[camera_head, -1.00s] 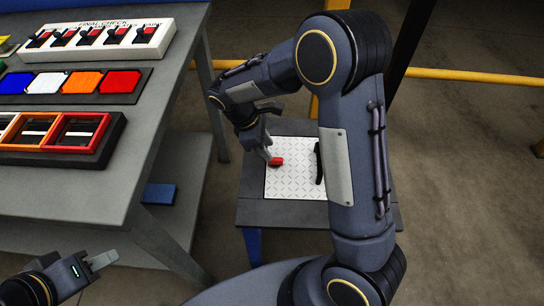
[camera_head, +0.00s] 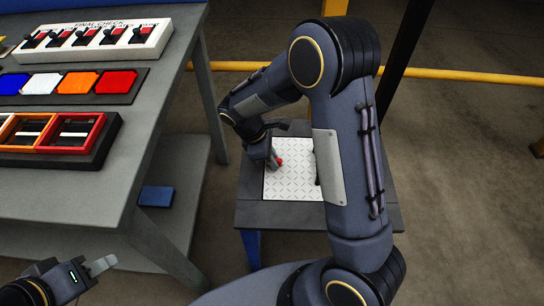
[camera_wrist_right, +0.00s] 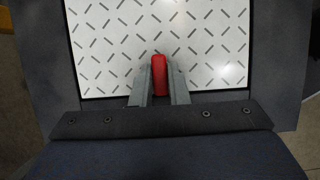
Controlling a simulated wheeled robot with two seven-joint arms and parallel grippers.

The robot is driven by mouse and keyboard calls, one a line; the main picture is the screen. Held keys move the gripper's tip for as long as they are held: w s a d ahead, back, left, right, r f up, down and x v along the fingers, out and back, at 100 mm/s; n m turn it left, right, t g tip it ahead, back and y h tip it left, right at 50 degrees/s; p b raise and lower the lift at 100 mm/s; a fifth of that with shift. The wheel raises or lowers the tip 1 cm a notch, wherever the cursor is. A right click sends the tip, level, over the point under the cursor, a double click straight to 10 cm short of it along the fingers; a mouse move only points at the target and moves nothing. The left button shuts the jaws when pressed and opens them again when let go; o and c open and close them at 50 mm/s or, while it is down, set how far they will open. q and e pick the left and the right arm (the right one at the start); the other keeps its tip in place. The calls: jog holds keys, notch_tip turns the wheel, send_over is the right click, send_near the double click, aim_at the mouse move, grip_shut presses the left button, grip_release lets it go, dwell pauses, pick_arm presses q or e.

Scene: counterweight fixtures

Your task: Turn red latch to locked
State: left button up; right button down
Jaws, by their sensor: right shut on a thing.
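The red latch (camera_wrist_right: 159,72) shows in the right wrist view between the fingers of my right gripper (camera_wrist_right: 159,88), which is shut on it. In the head view the red latch (camera_head: 279,161) is a small red piece at the upper left of the white tread plate (camera_head: 290,187), partly hidden by my right gripper (camera_head: 273,160). In the wrist view the latch lies lengthwise between the fingers. Lock markings cannot be made out. My left gripper (camera_head: 101,265) is at the lower left of the head view, away from the latch, with its fingers seen edge-on.
The plate sits in a dark stand (camera_head: 250,214). A dark handle (camera_head: 318,168) on the plate is mostly hidden by my right arm. A grey table (camera_head: 60,195) at the left carries a switch panel (camera_head: 95,42), coloured tiles and trays. A yellow rail (camera_head: 460,75) runs behind.

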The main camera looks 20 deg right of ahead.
jog(key=shift+r, duration=0.1)
jog(key=m+g+y+p, duration=0.1)
jog(key=m+p, duration=0.1)
jog(key=m, duration=0.1)
jog(key=shift+w+m, duration=0.1)
jog(key=shift+m, duration=0.3)
jog(key=m+g+y+p, duration=0.1)
jog(key=m, duration=0.3)
jog(key=shift+d+m+p, duration=0.15)
jog(key=shift+m+p, duration=0.15)
jog(key=shift+p, duration=0.05)
jog(key=m+y, duration=0.1)
jog(key=m, duration=0.1)
jog(key=m+y+p, duration=0.1)
jog(key=m, duration=0.1)
jog(key=shift+d+m+g, duration=0.15)
jog(key=shift+m+g, duration=0.15)
jog(key=m+y+p, duration=0.1)
jog(key=m+y, duration=0.1)
jog(key=m, duration=0.2)
jog(key=shift+d+m, duration=0.1)
jog(key=shift+m, duration=0.3)
jog(key=c, duration=1.4)
grip_release()
